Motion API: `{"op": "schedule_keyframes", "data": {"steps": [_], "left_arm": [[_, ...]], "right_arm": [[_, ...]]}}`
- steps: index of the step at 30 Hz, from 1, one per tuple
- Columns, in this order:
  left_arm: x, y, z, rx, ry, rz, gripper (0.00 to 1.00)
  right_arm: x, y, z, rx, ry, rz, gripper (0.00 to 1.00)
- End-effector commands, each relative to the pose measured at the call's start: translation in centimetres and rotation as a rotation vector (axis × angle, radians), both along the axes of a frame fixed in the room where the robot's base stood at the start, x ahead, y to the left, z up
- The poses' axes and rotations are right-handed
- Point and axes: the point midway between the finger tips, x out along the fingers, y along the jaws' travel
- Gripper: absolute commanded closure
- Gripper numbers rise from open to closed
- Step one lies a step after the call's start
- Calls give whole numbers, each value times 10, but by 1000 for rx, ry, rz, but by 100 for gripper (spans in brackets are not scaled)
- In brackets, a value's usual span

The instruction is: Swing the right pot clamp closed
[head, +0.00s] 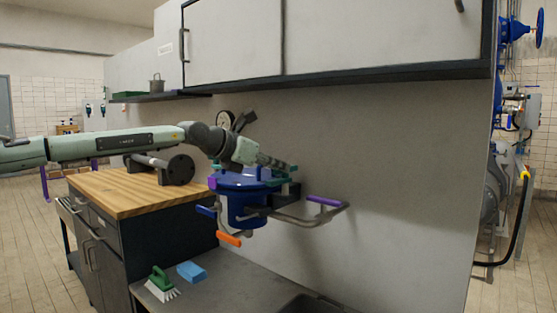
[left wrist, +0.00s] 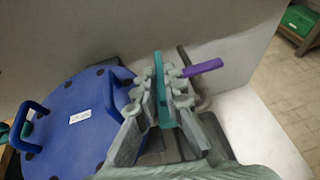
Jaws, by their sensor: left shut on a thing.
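The blue pot (head: 243,207) hangs by the wall beside the counter. Its round blue lid (left wrist: 75,118) has a white label and handles, seen in the left wrist view. The right clamp (left wrist: 161,92) shows a teal bar at the lid's right edge. My left gripper (left wrist: 163,88) is shut on this teal bar, one finger on each side. In the head view my left gripper (head: 285,167) reaches over the pot's right side and partly hides the clamp. Another teal part (head: 214,167) is at the pot's left. My right gripper is not in view.
A grey bracket with a purple grip (head: 323,201) juts out right of the pot. An orange grip (head: 229,240) hangs below. A wooden-topped cabinet (head: 125,191) is at left. A green brush (head: 160,283) and blue sponge (head: 191,271) lie on the lower counter.

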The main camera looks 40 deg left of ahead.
Motion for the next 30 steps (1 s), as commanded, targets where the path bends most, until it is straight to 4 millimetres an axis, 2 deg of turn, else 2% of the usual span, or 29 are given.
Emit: {"op": "schedule_keyframes", "data": {"steps": [3, 7, 15, 19, 30], "left_arm": [[1, 4, -1, -6, 4, -72, 100], [2, 7, -4, -4, 4, -161, 100], [6, 11, -6, 1, 4, -377, 100], [8, 14, -2, 3, 4, -494, 100], [11, 15, 1, 5, 4, -709, 100]], "right_arm": [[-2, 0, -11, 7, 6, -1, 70], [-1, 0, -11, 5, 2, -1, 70], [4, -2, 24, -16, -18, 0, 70], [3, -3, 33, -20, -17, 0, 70], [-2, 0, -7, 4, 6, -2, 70]]}}
